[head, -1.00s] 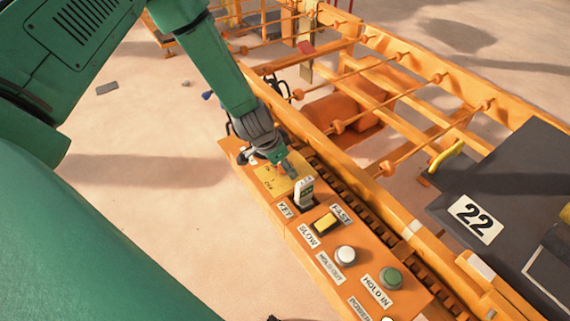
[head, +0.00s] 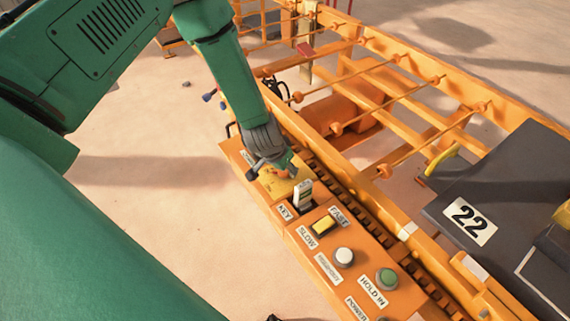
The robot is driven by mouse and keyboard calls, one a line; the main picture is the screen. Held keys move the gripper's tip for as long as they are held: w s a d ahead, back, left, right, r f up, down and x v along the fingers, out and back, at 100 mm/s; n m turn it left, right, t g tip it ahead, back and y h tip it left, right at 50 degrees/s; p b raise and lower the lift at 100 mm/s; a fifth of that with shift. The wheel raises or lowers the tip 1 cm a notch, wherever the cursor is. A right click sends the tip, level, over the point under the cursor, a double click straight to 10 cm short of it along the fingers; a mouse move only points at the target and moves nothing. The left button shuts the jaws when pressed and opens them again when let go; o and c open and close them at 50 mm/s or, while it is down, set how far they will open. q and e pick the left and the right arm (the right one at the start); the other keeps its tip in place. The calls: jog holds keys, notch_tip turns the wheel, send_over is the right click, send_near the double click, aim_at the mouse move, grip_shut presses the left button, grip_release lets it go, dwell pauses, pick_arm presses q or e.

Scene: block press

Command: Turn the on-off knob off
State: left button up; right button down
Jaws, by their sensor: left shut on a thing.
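The on-off knob (head: 284,174) is on the yellow plate (head: 274,187) at the far end of the orange control panel (head: 308,233) in the head view. Only a small orange-red part of it shows; my gripper hides most of it. My left gripper (head: 279,169) reaches down from above and is shut on the knob, with a dark finger part sticking out to the left. The knob's exact angle cannot be told. My right gripper is not in view.
Close to the gripper stands a pale key switch (head: 304,194). An orange frame with rails (head: 405,225) runs along the right. Bare floor lies left.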

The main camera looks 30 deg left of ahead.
pick_arm(q)
jog(key=n+y+p, duration=0.2)
jog(key=n+p, duration=0.1)
jog(key=n, duration=0.2)
jog(key=shift+r, duration=0.1)
jog(key=shift+d+n+g+y+p, duration=0.1)
jog(key=shift+n+g+y+p, duration=0.3)
jog(key=shift+n, duration=0.65)
jog(key=shift+n+g+y+p, duration=0.2)
jog(key=shift+n+p, duration=0.35)
jog(key=shift+n, duration=0.5)
jog(key=o, duration=1.1)
jog(key=shift+w, duration=0.1)
jog(key=shift+o, duration=0.2)
jog(key=shift+d+r, duration=0.15)
jog(key=shift+r, duration=0.25)
jog(key=v, duration=1.1)
jog(key=shift+d, duration=0.2)
